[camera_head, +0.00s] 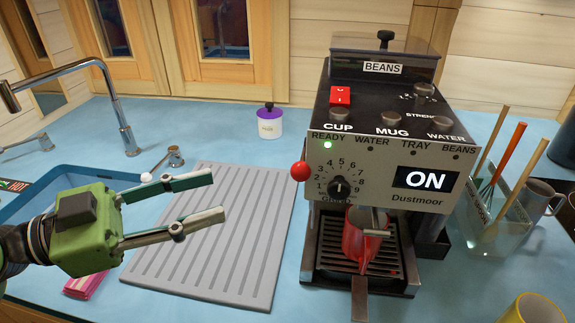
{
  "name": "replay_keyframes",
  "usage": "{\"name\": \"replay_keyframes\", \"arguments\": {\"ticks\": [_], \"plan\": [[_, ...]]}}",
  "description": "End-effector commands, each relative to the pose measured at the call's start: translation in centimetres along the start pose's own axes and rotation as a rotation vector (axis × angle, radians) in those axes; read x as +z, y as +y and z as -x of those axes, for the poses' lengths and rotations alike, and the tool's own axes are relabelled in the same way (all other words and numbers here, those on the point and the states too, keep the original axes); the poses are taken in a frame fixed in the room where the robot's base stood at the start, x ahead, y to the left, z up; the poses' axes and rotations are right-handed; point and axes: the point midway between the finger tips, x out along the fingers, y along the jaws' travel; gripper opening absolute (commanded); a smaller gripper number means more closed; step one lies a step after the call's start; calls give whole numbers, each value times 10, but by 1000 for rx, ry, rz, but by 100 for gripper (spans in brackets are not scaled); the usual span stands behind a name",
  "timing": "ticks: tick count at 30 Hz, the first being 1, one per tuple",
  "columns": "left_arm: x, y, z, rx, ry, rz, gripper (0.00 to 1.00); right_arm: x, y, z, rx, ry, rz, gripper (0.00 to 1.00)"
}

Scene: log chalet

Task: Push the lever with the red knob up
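A coffee machine (375,170) stands on the blue counter, right of centre, with "ON" on its display. The red knob (301,171) sticks out at its left side, level with the grind dial (339,188). Its lever arm is mostly hidden behind the knob. My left gripper (215,196) is open and empty, its fingers pointing right towards the knob. It is over the grey ridged mat and clearly apart from the knob. My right gripper is not in view.
A red mug (362,240) stands on the machine's drip tray. A grey ridged mat (255,255) lies left of the machine. A sink with a tap (115,110) is at left. A utensil holder (497,240) stands at right. A purple-lidded jar (270,122) stands behind.

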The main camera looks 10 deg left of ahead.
Motion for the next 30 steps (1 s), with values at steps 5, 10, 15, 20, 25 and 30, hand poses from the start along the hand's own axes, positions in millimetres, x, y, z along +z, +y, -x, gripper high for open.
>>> {"name": "replay_keyframes", "arguments": {"ticks": [5,10,15,20,25,30], "plan": [[-1,1,-21,5,-6,-1,38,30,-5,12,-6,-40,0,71],[-2,1,-40,5,-4,-1,38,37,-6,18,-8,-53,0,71],[-2,0,-55,3,-2,0,38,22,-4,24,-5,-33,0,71],[-2,0,-66,4,-1,0,38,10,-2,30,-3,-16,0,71],[-1,-1,-76,-1,-4,-2,38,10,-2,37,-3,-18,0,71],[-3,-3,-85,-6,-1,2,38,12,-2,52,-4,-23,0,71]]}}
